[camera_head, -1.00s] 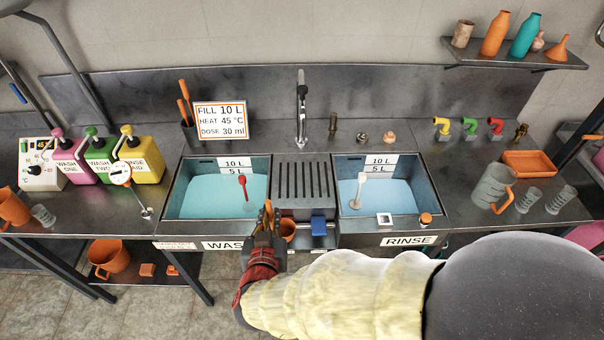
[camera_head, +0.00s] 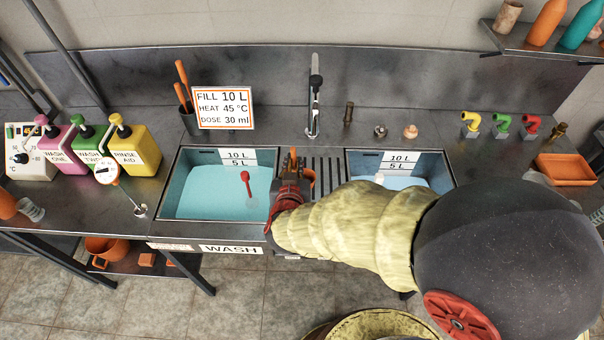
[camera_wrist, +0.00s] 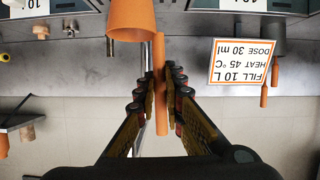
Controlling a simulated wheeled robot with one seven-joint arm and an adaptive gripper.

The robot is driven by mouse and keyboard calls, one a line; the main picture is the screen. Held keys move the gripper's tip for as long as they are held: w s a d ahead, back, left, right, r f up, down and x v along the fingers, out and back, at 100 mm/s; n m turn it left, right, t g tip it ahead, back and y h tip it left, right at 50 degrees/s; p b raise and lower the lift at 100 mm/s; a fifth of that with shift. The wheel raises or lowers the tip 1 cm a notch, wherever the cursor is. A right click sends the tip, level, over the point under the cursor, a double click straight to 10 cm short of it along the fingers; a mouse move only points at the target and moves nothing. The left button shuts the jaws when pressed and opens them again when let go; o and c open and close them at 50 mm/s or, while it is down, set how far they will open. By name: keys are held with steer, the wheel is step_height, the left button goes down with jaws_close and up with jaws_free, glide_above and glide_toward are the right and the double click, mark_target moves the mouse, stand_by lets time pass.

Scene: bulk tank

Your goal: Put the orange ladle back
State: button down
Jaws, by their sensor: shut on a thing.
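The orange ladle is in my gripper (camera_wrist: 161,85). In the wrist view its handle (camera_wrist: 161,112) stands between the two fingers and its cup (camera_wrist: 130,20) is at the top.
A white dosing sign (camera_head: 224,108) stands right beside the holder. The wash sink (camera_head: 176,192) holds water and a red probe (camera_head: 247,185). The faucet (camera_head: 314,100) rises behind the slatted panel. Coloured jugs (camera_head: 135,148) stand left.

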steer(key=w+d+f+b, duration=0.2)
steer(key=w+f+b, duration=0.1)
steer(key=f, duration=0.6)
steer(key=shift+w+b, duration=0.35)
steer(key=shift+w, duration=0.5)
steer(key=shift+f, duration=0.2)
steer(key=c, duration=1.9)
jaws_free()
steer(key=shift+r, duration=0.1)
